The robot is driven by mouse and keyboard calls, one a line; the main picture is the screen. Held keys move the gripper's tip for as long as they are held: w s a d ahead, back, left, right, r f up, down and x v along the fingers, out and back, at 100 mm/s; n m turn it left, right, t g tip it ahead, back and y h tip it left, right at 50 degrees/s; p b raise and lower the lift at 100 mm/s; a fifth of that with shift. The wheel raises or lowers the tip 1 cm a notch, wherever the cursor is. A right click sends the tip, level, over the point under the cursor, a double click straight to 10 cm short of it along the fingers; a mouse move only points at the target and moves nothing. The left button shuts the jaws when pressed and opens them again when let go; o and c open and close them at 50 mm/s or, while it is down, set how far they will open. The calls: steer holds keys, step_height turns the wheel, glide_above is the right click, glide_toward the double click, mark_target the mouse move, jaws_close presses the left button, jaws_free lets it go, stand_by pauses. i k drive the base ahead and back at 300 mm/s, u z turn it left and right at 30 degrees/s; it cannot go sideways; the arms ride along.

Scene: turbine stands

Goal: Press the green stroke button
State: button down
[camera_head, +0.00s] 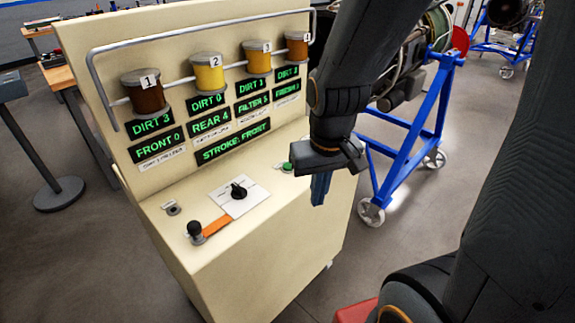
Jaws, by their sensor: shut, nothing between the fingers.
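A green button (286,167) sits on the sloped top of the cream console (250,265), toward its right end. My gripper (319,190) is shut and empty, pointing down. It appears to the right of the green button in the picture and apart from it. How high its tips are above the console's edge I cannot tell. The display (233,142) on the upright panel reads "STROKE: FRONT" in green letters.
A black rotary knob (238,191) on a white plate, a black-knobbed lever (195,230) and a small switch (172,208) share the console top. Numbered jars (207,74) and a metal rail stand above. A blue wheeled stand (418,130) is behind my arm.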

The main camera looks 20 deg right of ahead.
mark_target(286, 167)
steer(key=u, duration=1.05)
steer(key=k, duration=0.95)
steer(key=z, duration=1.1)
steer(key=i, duration=0.5)
steer(key=z, duration=0.1)
